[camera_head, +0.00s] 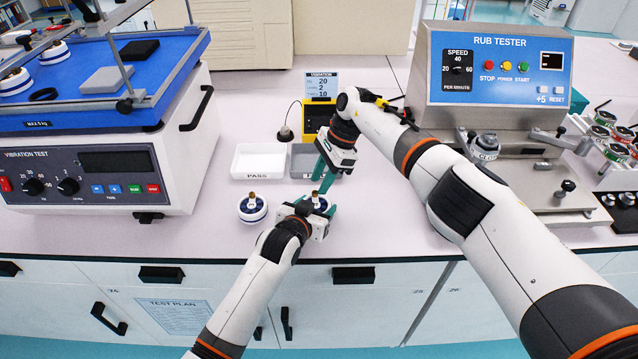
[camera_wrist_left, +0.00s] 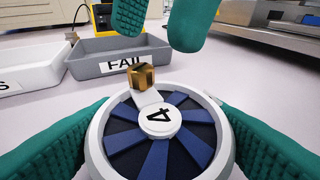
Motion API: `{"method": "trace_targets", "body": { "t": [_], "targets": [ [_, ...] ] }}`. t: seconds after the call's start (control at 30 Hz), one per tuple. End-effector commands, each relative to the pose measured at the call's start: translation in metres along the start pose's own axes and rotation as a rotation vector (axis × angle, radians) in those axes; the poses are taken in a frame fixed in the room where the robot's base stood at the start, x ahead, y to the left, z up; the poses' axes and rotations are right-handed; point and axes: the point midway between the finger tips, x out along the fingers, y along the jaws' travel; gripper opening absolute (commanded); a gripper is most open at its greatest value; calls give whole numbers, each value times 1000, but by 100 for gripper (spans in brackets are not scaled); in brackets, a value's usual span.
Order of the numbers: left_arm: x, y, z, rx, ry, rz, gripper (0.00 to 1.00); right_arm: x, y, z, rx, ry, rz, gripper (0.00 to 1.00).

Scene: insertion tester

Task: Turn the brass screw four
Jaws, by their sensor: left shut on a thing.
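The round unit marked 4 (camera_wrist_left: 160,123), white-rimmed with blue and dark segments, stands on the bench. Its brass screw (camera_wrist_left: 141,77) rises at its far side, with a white mark running from it to the centre label. My left gripper (camera_head: 320,208) is shut on the unit, its teal fingers on both sides in the left wrist view. My right gripper (camera_head: 323,184) reaches in above and behind the unit. Its two teal fingertips (camera_wrist_left: 167,30) show apart with nothing between them, beyond and above the screw. In the head view the grippers partly hide the unit (camera_head: 317,200).
A similar unit (camera_head: 252,209) with a brass top stands just left. A white PASS tray (camera_head: 258,176) and a grey FAIL tray (camera_wrist_left: 83,67) lie behind. The vibration tester (camera_head: 100,182) stands left, the rub tester (camera_head: 495,115) right. The bench front edge is close.

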Motion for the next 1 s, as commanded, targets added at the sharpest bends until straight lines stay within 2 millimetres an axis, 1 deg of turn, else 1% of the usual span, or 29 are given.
{"method": "trace_targets", "body": {
  "t": [0.03, 0.1, 0.2, 0.5, 0.57, 0.7, 0.73, 1.0],
  "targets": [
    [0, 0, 0, 0, 0, 0, 39, 7, 0, 0, 2, 1, -2, 35],
    [0, 0, 0, 0, 0, 0, 39, 14, 0, -1, 1, 1, -1, 35],
    [0, 0, 0, 0, 0, 0, 39, 19, 0, 0, 1, 0, -1, 35],
    [0, 0, 0, 0, 0, 0, 39, 20, 0, 0, 0, 0, 0, 35],
    [0, 0, 0, 0, 0, 0, 39, 20, 0, 0, 0, 0, 0, 26],
    [0, 0, 0, 0, 0, 0, 39, 20, 0, 0, 0, 0, 0, 3],
    [0, 0, 0, 0, 0, 0, 39, 20, 0, 0, 0, 0, 0, 0],
    [0, 0, 0, 0, 0, 0, 39, 20, 0, 0, 16, -1, 8, 0]
  ]
}}
